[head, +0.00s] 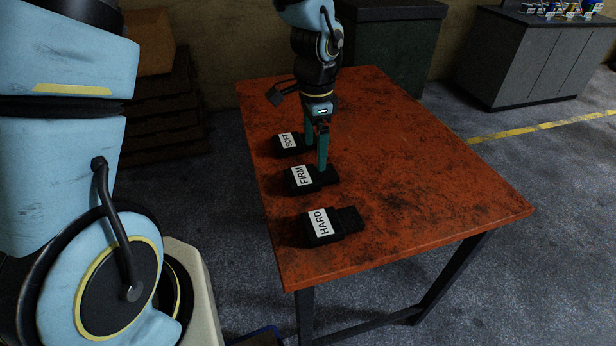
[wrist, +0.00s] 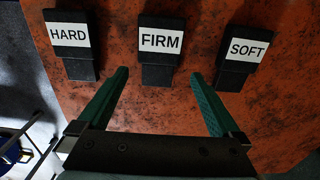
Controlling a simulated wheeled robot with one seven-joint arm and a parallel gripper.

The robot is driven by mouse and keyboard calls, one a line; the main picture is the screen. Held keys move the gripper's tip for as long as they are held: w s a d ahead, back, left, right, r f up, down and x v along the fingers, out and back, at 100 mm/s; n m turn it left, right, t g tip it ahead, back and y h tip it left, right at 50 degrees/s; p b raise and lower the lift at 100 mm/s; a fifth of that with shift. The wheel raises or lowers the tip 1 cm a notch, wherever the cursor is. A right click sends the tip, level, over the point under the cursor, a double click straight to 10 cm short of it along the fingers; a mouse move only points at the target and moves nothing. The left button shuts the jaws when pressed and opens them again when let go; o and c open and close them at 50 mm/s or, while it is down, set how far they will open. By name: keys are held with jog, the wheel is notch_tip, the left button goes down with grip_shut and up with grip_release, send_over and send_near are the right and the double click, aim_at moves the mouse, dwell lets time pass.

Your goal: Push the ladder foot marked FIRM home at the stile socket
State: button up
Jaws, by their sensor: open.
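The black ladder foot marked FIRM (head: 302,177) lies on the orange table, between the feet marked SOFT (head: 287,141) and HARD (head: 321,224). In the wrist view FIRM (wrist: 161,41) is in the middle, its narrower end toward me. My gripper (head: 316,152) points down over the table near FIRM. Its green fingers are spread wide and empty. In the wrist view the fingertips (wrist: 159,77) lie either side of FIRM's narrow end, with gaps. Their height above the table is unclear. I cannot make out the stile socket.
The table (head: 430,190) is bare on its right side. HARD (wrist: 69,36) and SOFT (wrist: 245,49) flank FIRM closely in the wrist view. A dark green cabinet (head: 400,50) stands behind the table. Part of a blue object (head: 258,336) shows on the floor at the bottom.

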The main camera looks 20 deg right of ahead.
aim_at(312, 173)
jog(key=shift+s+a+f+p, duration=0.1)
jog(key=shift+f+p, duration=0.2)
jog(key=shift+f, duration=0.85)
jog(key=shift+w+a+f+p, duration=0.15)
jog(key=shift+f+p, duration=0.2)
jog(key=shift+f, duration=0.75)
jog(key=shift+s+a+f+p, duration=0.15)
jog(key=shift+f+p, duration=0.15)
jog(key=shift+f, duration=0.85)
jog(key=shift+d, duration=0.1)
jog(key=c, duration=1.2)
jog(key=shift+c, duration=0.2)
jog(key=shift+r, duration=0.15)
